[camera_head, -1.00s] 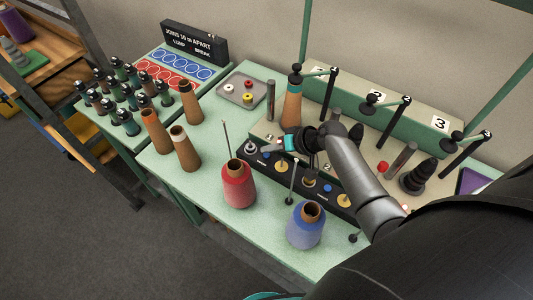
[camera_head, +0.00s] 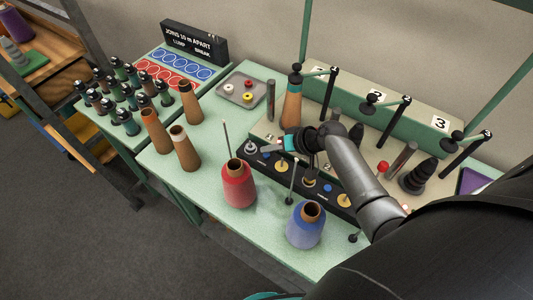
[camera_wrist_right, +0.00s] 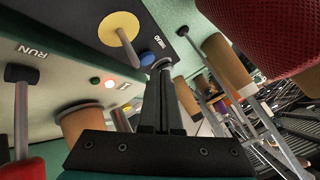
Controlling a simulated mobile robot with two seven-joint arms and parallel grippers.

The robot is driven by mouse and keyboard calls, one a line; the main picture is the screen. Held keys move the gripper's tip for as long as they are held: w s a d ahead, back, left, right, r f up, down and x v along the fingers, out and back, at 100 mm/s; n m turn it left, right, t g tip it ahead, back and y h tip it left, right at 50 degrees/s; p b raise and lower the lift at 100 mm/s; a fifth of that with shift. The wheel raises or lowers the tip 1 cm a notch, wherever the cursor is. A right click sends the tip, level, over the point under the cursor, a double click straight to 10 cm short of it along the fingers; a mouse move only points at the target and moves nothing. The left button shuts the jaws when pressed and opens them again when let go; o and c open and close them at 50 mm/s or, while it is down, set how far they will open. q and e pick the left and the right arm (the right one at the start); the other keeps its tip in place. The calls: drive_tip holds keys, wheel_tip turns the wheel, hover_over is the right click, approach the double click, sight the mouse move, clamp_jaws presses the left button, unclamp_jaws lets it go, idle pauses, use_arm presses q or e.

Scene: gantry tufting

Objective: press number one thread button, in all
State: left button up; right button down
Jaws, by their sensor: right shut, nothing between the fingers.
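A dark button panel (camera_head: 318,193) runs along the front of the machine, with blue buttons and yellow discs on it. The station-one blue button (camera_head: 266,155) is near its left end. My right gripper (camera_head: 264,149) is shut and empty, with its tips just above that end. In the right wrist view the shut fingertips (camera_wrist_right: 162,64) appear right beside a blue button (camera_wrist_right: 148,58); I cannot tell whether they touch it.
A red cone (camera_head: 238,187) and a blue cone (camera_head: 305,228) stand in front of the panel, with thin posts near them. A brown cone (camera_head: 291,108) stands behind my gripper. Brown cones (camera_head: 184,150) and a grey tray (camera_head: 242,91) are to the left.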

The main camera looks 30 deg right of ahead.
drive_tip(key=shift+f, duration=0.35)
drive_tip(key=shift+f+b, duration=0.5)
drive_tip(key=shift+b, duration=0.05)
idle(0.4)
drive_tip(key=shift+r, duration=0.1)
drive_tip(key=shift+r+p, duration=0.8)
drive_tip(key=shift+p, duration=0.05)
wheel_tip(320, 180, up, 5)
drive_tip(key=p, duration=0.4)
drive_tip(key=shift+p, duration=0.35)
idle(0.5)
